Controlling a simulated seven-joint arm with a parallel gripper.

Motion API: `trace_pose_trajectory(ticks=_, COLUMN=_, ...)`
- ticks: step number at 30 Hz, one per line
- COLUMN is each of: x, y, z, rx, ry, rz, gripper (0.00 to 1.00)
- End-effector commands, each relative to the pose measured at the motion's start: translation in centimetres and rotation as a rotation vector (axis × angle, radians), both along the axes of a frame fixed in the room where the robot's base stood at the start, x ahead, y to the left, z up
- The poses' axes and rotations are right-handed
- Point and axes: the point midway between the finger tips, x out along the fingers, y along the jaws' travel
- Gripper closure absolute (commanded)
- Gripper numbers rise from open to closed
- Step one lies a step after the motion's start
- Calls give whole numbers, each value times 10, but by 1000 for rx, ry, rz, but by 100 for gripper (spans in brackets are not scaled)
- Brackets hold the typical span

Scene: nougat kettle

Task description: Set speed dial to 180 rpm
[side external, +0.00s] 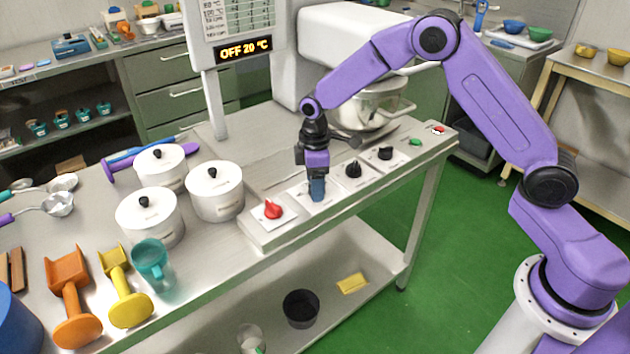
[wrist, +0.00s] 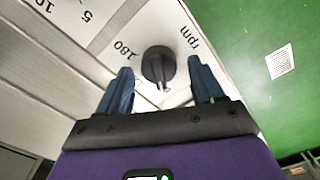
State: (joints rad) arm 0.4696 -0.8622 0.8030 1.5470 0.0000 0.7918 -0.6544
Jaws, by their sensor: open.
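The speed dial (wrist: 158,62) is a round black knob on a white plate printed with "rpm" and "180" in the wrist view. Its narrow grip runs toward the bottom of that view, while the "180" mark lies to the upper left. My gripper (wrist: 160,70) is open, with one blue finger on each side of the knob and visible gaps between. In the side view my gripper (side external: 317,188) points down over a white plate (side external: 305,193) on the control strip. Its fingers hide the knob there.
A red knob (side external: 273,210) sits to the left on the strip. Two black knobs (side external: 353,168) (side external: 385,152) sit to the right, then a green button (side external: 415,142) and a red one (side external: 439,129). White lidded pots (side external: 216,192) stand left. The display (side external: 244,49) reads "OFF 20 °C".

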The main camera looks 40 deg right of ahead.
Motion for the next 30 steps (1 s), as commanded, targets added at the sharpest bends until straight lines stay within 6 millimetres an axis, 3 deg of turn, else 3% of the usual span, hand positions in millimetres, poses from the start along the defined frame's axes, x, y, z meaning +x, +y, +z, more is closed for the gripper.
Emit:
trace_pose_trajectory(ticks=7, x=0, y=0, z=0, rx=0, ry=0, rz=0, gripper=36)
trace_pose_trajectory(ticks=12, x=0, y=0, z=0, rx=0, ry=0, rz=0, gripper=87)
trace_pose_trajectory(ticks=22, x=0, y=0, z=0, rx=0, ry=0, rz=-35, gripper=87)
trace_pose_trajectory(ticks=30, x=1, y=0, z=0, rx=0, ry=1, rz=-192, gripper=87)
